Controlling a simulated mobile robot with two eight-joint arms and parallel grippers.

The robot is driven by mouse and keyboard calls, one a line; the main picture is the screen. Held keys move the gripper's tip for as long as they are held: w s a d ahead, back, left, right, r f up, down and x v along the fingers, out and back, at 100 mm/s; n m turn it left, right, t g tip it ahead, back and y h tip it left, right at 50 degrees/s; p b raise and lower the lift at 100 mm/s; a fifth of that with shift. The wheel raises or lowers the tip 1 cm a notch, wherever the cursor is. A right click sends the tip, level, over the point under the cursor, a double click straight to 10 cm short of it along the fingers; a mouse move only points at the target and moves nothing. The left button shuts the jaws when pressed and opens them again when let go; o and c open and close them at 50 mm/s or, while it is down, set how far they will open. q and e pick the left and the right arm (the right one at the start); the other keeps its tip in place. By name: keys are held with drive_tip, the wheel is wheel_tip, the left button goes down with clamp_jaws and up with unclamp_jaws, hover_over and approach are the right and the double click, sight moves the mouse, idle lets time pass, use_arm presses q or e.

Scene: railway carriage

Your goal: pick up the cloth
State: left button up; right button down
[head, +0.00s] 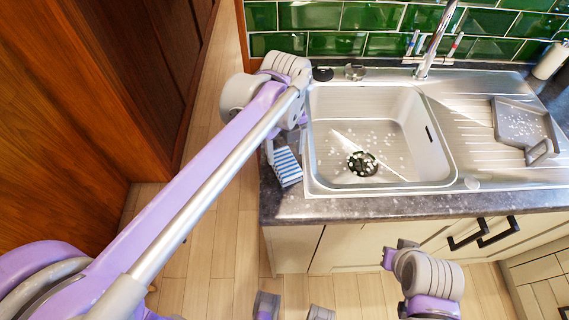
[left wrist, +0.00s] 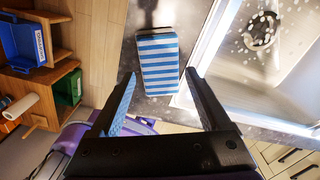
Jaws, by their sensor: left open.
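The cloth (head: 287,166) is a folded blue-and-white striped piece. It lies flat on the dark worktop, left of the sink, near the worktop's left end. It also shows in the left wrist view (left wrist: 158,62), ahead of and between the fingers. My left gripper (head: 284,143) is by the cloth in the head view, partly hidden by its own wrist. In the left wrist view my left gripper (left wrist: 160,74) is open, with one finger on each side of the near part of the cloth; nothing is held. Part of my right arm shows at the lower right, but its gripper cannot be made out.
The steel sink (head: 434,160) is right of the cloth, its rim close by. The tap (head: 435,45) stands behind the sink. A wooden wall (head: 75,80) is on the left, with open floor between.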

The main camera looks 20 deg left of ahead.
sight(285, 161)
use_arm(q)
wheel_tip(285, 161, down, 5)
drive_tip(key=shift+r, duration=0.1)
drive_tip(key=c, duration=1.2)
drive_tip(key=shift+o, duration=0.2)
drive_tip(key=shift+r, duration=0.15)
wheel_tip(285, 161, up, 10)
drive_tip(key=shift+f+p, duration=0.15)
drive_tip(key=shift+p, duration=0.15)
drive_tip(key=o, duration=0.8)
drive_tip(key=c, duration=0.5)
